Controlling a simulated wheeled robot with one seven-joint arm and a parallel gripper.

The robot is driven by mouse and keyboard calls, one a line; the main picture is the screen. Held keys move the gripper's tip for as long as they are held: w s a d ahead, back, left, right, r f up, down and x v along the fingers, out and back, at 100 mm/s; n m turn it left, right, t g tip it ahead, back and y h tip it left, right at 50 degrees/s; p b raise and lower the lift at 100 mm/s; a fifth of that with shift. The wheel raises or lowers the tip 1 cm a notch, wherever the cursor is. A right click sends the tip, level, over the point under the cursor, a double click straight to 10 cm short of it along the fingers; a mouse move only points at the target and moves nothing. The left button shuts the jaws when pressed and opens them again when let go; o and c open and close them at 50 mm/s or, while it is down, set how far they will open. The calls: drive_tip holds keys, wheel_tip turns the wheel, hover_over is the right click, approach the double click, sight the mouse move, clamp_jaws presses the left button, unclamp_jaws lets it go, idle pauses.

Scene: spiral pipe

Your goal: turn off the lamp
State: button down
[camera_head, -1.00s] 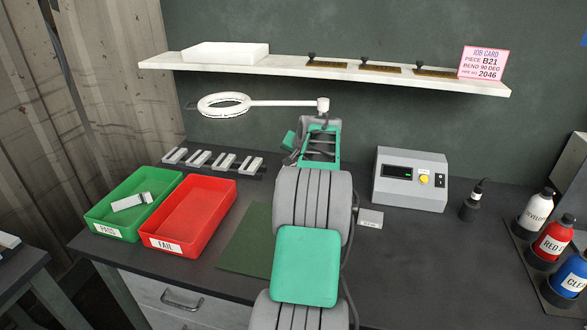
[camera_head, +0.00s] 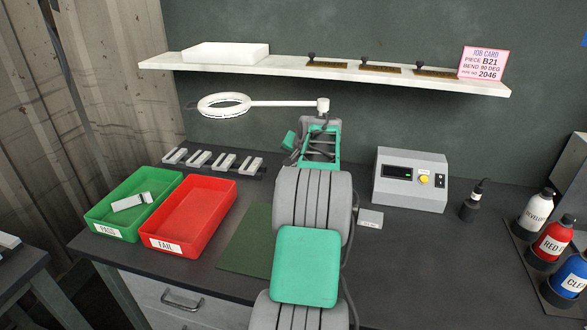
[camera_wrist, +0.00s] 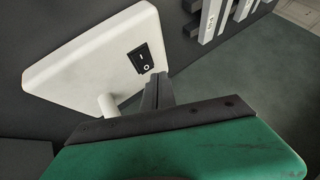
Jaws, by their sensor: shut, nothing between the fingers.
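The lamp (camera_head: 224,114) is a white ring on a thin, pale arm, standing at the back of the bench below the shelf. In the wrist view, a white plate-like lamp base (camera_wrist: 85,65) carries a black rocker switch (camera_wrist: 145,57) marked with a line and a circle. A white post rises from the base. My gripper (camera_wrist: 158,82) is shut and empty, with its fingertips just beside the lower edge of the switch. I cannot tell whether they touch it. In the head view my arm hides the base, the switch and the fingertips.
A green tray (camera_head: 92,217) with a metal piece and a red tray (camera_head: 235,190) stand to the left. A row of metal blocks (camera_head: 222,162) lies behind them. A grey control box (camera_head: 412,198) and several bottles (camera_head: 553,246) are to the right. The shelf (camera_head: 300,70) hangs above.

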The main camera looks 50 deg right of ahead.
drive_tip(key=shift+f, duration=0.1)
idle(0.4)
drive_tip(key=shift+f, duration=0.35)
drive_tip(key=shift+d+f+b, duration=0.1)
drive_tip(key=shift+f+b, duration=0.2)
drive_tip(key=shift+f, duration=0.05)
idle(0.4)
drive_tip(key=shift+r, duration=0.15)
drive_tip(key=shift+r+p, duration=0.55)
drive_tip(key=shift+r, duration=0.1)
drive_tip(key=shift+s+a+r+p, duration=0.1)
drive_tip(key=shift+a+r+p, duration=0.1)
drive_tip(key=shift+r+p, duration=0.9)
drive_tip(key=shift+s+a+r+p, duration=0.15)
drive_tip(key=shift+r+p, duration=0.4)
drive_tip(key=shift+r, duration=0.9)
drive_tip(key=shift+w, duration=0.1)
